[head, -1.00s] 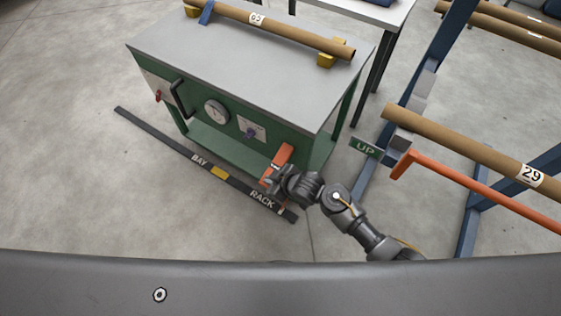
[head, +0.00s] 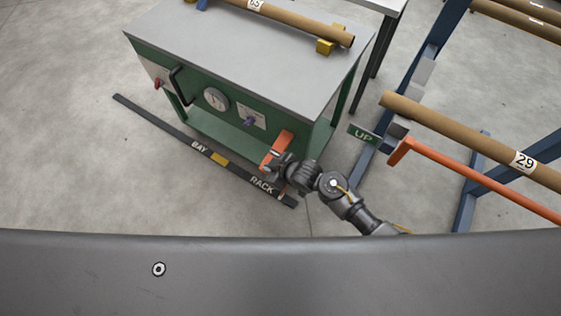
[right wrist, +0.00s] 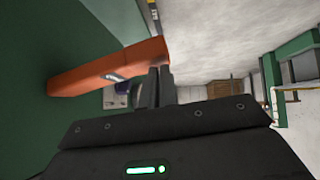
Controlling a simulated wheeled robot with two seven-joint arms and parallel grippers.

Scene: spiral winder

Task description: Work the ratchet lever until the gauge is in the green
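The orange ratchet lever (head: 283,143) sticks out from the right part of the green winder bench's front (head: 190,103). The round white gauge (head: 216,99) is on that front, left of the lever. It has a dark needle, but its colours are too small to read. My right gripper (head: 268,166) is at the lever's lower, outer end. In the right wrist view, the two fingers (right wrist: 158,72) are close together, with the lever (right wrist: 105,68) just beyond their tips. I see no lever between them, and contact is unclear. My left gripper is out of view.
A black handle (head: 178,86) and a red switch (head: 157,84) are left of the gauge. A purple knob (head: 250,121) sits between gauge and lever. A rack with cardboard tubes (head: 470,138), an orange bar (head: 470,174) and a green UP sign (head: 364,134) stands right of my arm.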

